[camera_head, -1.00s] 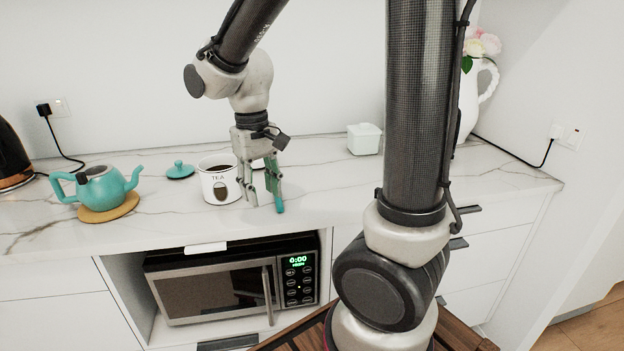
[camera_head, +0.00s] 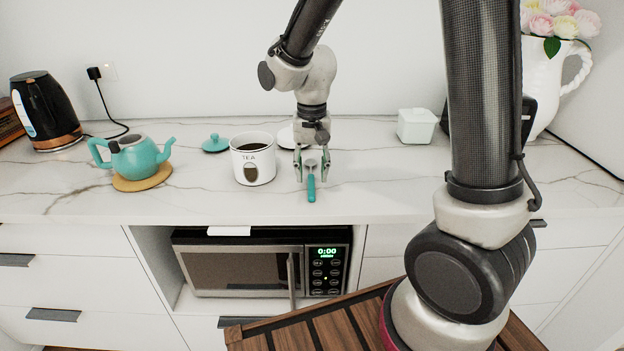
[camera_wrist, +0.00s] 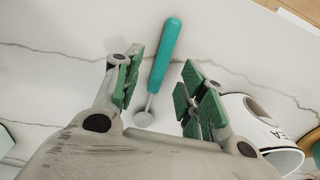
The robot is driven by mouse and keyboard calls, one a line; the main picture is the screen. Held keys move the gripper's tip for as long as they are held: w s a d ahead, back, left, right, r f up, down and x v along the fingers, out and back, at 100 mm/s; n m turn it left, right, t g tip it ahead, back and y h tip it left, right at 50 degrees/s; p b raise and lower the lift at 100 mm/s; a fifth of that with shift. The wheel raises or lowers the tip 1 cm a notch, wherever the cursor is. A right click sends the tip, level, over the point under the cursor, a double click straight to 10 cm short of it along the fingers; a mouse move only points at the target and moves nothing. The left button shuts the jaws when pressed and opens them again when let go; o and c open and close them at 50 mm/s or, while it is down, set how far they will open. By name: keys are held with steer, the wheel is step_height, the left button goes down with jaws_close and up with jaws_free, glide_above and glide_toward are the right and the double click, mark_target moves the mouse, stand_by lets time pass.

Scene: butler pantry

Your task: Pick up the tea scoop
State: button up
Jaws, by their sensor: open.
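The tea scoop (camera_head: 311,186) lies on the marble counter, with a teal handle toward the front edge and a small grey bowl toward the back. In the wrist view the scoop (camera_wrist: 164,58) lies between my two green-padded fingers, its bowl nearer the palm and its handle reaching out past the fingertips. My gripper (camera_head: 312,178) is open and empty around the scoop, pointing down. I cannot tell whether the fingertips touch the counter. The white TEA canister (camera_head: 253,167) stands open to the left of my gripper, with dark contents; it also shows in the wrist view (camera_wrist: 262,125).
A teal teapot (camera_head: 135,157) stands on a round cork mat (camera_head: 142,183), with a teal lid (camera_head: 215,143) nearby. A small white lidded box (camera_head: 416,126) and a white flower pitcher (camera_head: 548,80) stand to the right. A black kettle (camera_head: 45,110) is at far left. A microwave (camera_head: 262,265) sits below the counter.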

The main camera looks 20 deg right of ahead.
mark_target(311, 184)
steer(key=shift+f, duration=1.6)
steer(key=shift+a, duration=0.1)
jaws_close()
steer(key=shift+r, duration=0.1)
